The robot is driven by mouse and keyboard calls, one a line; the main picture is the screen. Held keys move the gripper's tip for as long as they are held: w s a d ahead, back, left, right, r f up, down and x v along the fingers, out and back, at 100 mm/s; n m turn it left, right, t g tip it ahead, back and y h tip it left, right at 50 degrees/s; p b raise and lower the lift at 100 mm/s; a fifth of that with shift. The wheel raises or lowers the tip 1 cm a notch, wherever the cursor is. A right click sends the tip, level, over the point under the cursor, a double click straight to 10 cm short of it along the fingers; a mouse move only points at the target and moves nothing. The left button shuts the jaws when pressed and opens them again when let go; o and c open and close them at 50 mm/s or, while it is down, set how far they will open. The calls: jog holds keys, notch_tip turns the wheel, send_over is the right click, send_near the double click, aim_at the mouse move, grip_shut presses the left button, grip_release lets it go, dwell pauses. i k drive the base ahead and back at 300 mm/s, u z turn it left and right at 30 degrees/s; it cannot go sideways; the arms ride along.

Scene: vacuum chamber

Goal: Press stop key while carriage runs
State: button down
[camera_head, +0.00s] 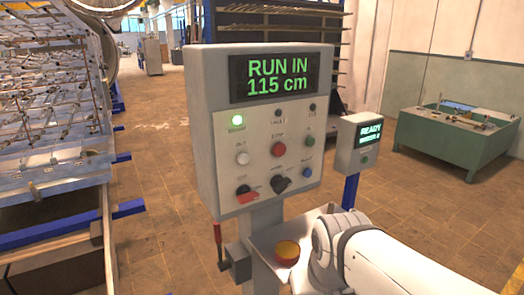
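A grey control panel (209,130) stands in the middle, with a green display (275,77) reading "RUN IN 115 cm". A green lamp (238,120) at its upper left is lit. A red round button (278,149) sits mid-panel; its small label is too blurred to read surely. A white button (242,158) is left of it and a green button (310,140) right of it. A rack-like carriage (50,110) full of rods stands at the left; one frame does not show motion. My white arm comes from the lower right, below the panel. My gripper is not visible.
A red-handled switch (247,197), a black switch (281,184) and a blue button (308,172) sit low on the panel. An orange round piece (287,252) sits on a shelf below. A smaller box (358,145) reads "READY". A green bench (455,135) stands right.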

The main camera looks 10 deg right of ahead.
aim_at(279, 149)
jog(key=z, duration=1.2)
jog(key=k, duration=0.95)
jog(key=u, duration=0.7)
jog(key=i, duration=1)
jog(key=u, duration=0.05)
